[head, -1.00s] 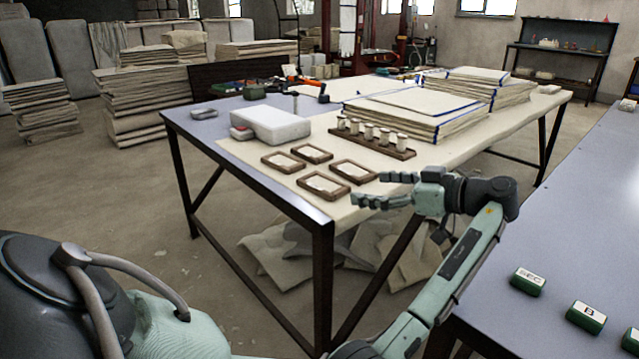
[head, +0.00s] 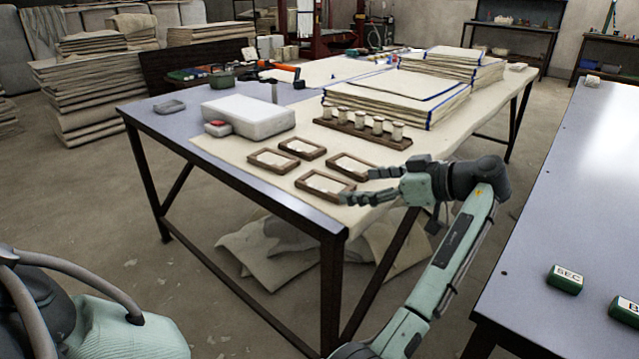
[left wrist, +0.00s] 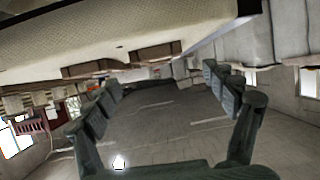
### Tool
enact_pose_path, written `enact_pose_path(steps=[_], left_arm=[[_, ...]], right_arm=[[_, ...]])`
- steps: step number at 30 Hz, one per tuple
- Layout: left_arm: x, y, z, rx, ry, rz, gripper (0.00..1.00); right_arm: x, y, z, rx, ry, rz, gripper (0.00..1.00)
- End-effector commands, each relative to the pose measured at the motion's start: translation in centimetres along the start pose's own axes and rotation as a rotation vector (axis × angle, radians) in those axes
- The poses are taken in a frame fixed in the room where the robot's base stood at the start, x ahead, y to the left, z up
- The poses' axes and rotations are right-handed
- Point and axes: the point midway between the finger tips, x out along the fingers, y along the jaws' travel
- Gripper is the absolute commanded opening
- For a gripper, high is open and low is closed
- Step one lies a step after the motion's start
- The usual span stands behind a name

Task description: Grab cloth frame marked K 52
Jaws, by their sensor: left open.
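Several small brown wooden frames with pale cloth inside lie flat on the table. They are a left frame (head: 273,160), a back frame (head: 302,148), a right frame (head: 350,163) and a front frame (head: 324,184). No K 52 mark is legible on any of them. My left gripper (head: 358,185) is open at the table's near edge, its fingers pointing left, close to the right and front frames. No frame is visibly gripped. The left wrist view shows its spread fingers (left wrist: 163,92) with nothing between them and brown frames (left wrist: 155,52) beyond. My right gripper is out of view.
On the table (head: 221,158), a rack of spools (head: 362,127) and stacked cloth (head: 395,102) stand behind the frames, and a white block (head: 250,113) at left. A second table (head: 570,190) with labelled green blocks (head: 565,280) is at right. Floor lies between the tables.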

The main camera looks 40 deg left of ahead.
Motion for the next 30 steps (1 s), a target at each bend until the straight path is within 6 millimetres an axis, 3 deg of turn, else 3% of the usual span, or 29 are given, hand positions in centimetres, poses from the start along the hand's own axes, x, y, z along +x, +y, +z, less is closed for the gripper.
enact_pose_path(steps=[8, 15, 22, 30], left_arm=[[2.8, 0.1, -0.1, 0.000, 0.002, -0.003, 0.84], [6.2, 0.2, -0.1, 0.001, 0.003, -0.002, 0.84], [6.6, 0.2, 0.0, 0.000, 0.001, 0.000, 0.84], [6.5, 0.2, 0.0, 0.000, 0.001, -0.001, 0.52]], right_arm=[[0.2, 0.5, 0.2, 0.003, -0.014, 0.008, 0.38], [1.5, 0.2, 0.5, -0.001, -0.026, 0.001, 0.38], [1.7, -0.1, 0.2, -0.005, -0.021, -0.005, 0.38], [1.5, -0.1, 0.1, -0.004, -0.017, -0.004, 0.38]])
